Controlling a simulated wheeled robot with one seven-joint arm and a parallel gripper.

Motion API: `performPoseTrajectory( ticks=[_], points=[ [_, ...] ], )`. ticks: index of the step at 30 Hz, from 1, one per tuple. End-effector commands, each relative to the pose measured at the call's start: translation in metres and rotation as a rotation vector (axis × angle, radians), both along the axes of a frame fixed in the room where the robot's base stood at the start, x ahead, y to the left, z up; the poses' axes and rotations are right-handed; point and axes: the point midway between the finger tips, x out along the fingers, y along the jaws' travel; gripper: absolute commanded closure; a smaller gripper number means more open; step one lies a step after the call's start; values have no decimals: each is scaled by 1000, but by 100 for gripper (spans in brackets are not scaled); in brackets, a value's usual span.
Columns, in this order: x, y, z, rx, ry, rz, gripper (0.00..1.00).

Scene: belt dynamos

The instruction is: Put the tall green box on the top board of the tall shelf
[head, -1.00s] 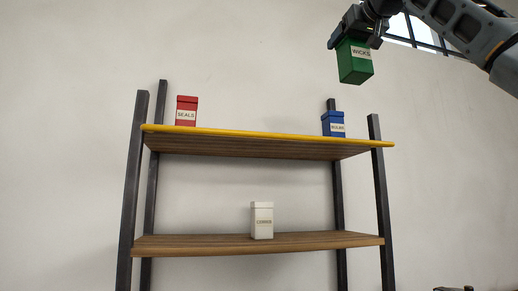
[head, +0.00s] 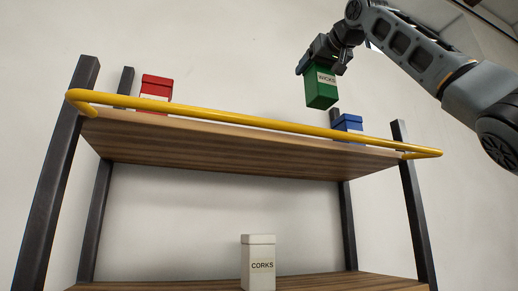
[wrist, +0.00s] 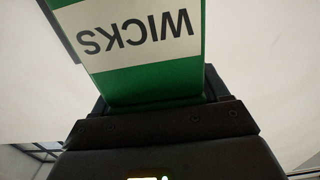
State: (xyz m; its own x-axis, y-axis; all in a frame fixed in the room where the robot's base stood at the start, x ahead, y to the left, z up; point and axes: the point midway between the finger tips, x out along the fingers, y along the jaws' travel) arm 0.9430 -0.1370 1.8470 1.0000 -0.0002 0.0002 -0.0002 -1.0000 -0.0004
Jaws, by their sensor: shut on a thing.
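The tall green box (head: 321,88), labelled WICKS, is held by my gripper (head: 318,62), which is shut on its upper part. The box hangs roughly upright, slightly tilted in the head view, above the level of the top board (head: 230,152) and its yellow rail. I cannot tell from this low view whether it is over the board or in front of it. The wrist view shows the green box (wrist: 155,82) close up, its white label upside down. The top board's upper surface is hidden from below.
A red box (head: 157,86) stands at the left of the top board, a blue box (head: 348,122) at the right. A yellow rail (head: 250,122) runs along the front edge. A white CORKS box (head: 258,262) stands on the lower board (head: 330,282). Dark posts (head: 52,180) flank the shelf.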

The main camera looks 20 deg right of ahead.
Motion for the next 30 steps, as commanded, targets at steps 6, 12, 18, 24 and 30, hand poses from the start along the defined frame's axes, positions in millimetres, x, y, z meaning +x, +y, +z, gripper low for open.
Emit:
performPoseTrajectory(
  ticks=[6, 12, 18, 24, 30],
  points=[
    [30, 26, -23, -4, 2, 1, 88],
    [62, 51, -47, -3, 2, 1, 88],
    [83, 69, -63, -2, 1, 1, 88],
    [87, 71, -78, -3, 0, -1, 88],
    [87, 71, -103, -3, -1, 0, 88]
  ],
)
